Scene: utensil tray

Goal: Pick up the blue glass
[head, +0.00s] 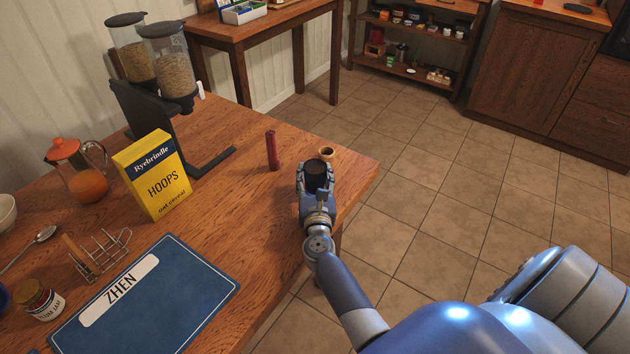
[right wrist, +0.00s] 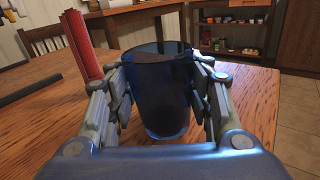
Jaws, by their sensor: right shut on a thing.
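The blue glass (right wrist: 160,95) is a dark blue, see-through tumbler. It stands upright between the fingers of my right gripper (right wrist: 163,90) in the right wrist view, with a finger against each side. In the head view the right gripper (head: 316,180) is over the table's right end, and the glass (head: 317,168) shows as a dark round shape between its fingers. The right gripper is shut on the glass. I cannot tell whether the glass's base touches the table. My left gripper is not in view.
A yellow cereal box (head: 153,174), cereal dispenser (head: 171,68), toast rack (head: 98,252) and blue placemat (head: 190,300) lie further left. The wooden table's (head: 240,215) right edge is near.

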